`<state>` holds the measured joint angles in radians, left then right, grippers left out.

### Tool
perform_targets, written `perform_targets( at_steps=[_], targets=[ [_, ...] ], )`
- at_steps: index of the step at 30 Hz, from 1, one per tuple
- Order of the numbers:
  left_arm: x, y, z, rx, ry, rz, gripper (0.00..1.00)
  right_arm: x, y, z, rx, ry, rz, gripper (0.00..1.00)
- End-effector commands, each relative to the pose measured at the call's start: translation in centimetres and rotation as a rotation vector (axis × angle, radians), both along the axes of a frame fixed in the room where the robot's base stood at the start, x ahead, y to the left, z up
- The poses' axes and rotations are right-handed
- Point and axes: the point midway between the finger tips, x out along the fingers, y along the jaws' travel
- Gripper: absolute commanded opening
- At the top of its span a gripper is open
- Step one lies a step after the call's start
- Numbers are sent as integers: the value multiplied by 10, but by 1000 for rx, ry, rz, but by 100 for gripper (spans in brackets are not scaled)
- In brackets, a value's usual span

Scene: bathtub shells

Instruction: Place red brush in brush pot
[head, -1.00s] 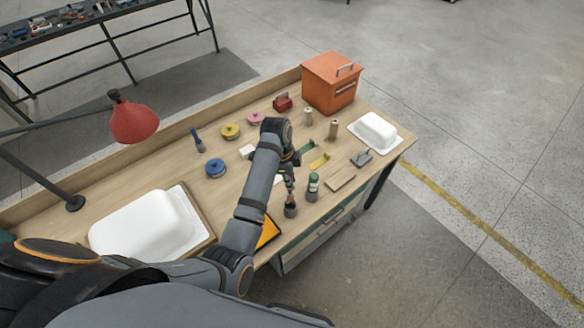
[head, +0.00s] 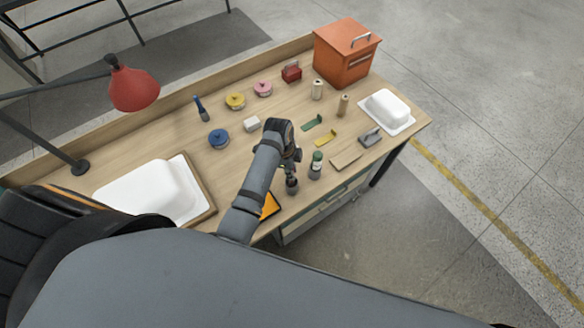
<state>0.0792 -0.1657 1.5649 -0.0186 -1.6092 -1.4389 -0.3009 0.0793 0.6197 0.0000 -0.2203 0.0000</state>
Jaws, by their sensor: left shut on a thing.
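My left gripper (head: 289,168) comes in over the front part of the workbench, pointing down. It is shut on a slim thing, which I take to be the red brush; the fingers and arm hide most of it and no red shows clearly. A small dark grey pot (head: 292,187) stands directly below the fingers, near the bench's front edge. I cannot tell whether the held thing is inside the pot or just above it. My right gripper is not in view.
A green-topped bottle-like item (head: 316,164) stands close right of the pot. An orange sheet (head: 269,206) lies to its left.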

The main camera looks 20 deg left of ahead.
Motion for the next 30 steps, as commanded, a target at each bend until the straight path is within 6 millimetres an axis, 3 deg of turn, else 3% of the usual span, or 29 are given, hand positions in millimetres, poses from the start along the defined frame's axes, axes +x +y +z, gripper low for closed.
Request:
perform_targets(
  at_steps=[1,7,25,30],
  targets=[
    [0,0,0,0,0,0,18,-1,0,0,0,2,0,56],
    [0,0,0,0,0,0,43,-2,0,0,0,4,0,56],
    [0,0,0,0,0,0,43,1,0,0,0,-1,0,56],
    [-3,13,0,3,-1,0,43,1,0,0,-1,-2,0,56]
  ],
)
